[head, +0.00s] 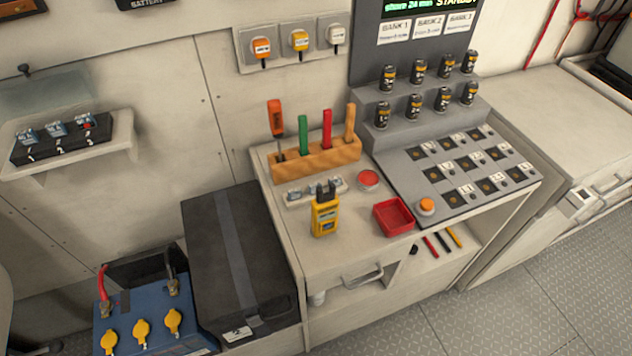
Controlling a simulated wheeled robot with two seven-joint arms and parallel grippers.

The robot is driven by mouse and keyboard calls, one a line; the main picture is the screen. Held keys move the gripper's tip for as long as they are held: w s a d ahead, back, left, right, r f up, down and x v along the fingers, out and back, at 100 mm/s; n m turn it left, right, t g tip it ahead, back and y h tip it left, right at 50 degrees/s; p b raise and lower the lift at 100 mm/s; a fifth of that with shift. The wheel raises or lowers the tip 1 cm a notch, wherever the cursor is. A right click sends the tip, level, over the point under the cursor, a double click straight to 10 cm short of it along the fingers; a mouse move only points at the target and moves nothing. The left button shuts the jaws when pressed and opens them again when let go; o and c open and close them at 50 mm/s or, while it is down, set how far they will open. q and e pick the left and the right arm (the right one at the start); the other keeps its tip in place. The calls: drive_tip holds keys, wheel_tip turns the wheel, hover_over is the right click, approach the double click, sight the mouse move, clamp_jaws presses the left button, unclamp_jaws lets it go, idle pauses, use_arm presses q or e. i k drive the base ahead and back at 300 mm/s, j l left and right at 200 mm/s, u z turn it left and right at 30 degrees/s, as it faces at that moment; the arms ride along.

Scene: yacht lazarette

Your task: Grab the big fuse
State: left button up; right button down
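I cannot tell for sure which thing is the big fuse. Small clear-and-metal pieces, possibly fuses, lie in a pale holder (294,195) on the bench, partly hidden behind a yellow device (325,216) with two black prongs. Blue-labelled pieces (57,130) sit in a black block (62,150) numbered 1, 2, 3 on the left wall shelf; one has a red mark. Several dark cylinders with gold labels (414,106) stand upright in two rows on a grey stepped rack (424,128). Neither of my grippers is in view.
The bench (285,225) also holds a wooden tool rack (318,160), a red button (369,180), a red tray (394,216) and a slotted grey panel (400,172) with an orange button (426,206). A black box (240,260) and blue battery (150,325) stand left.

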sight(86, 120)
drive_tip(key=k+u, duration=0.1)
drive_tip(key=u, duration=1.1)
drive_tip(key=j, duration=0.6)
drive_tip(key=i+j, duration=0.1)
drive_tip(key=j, duration=0.55)
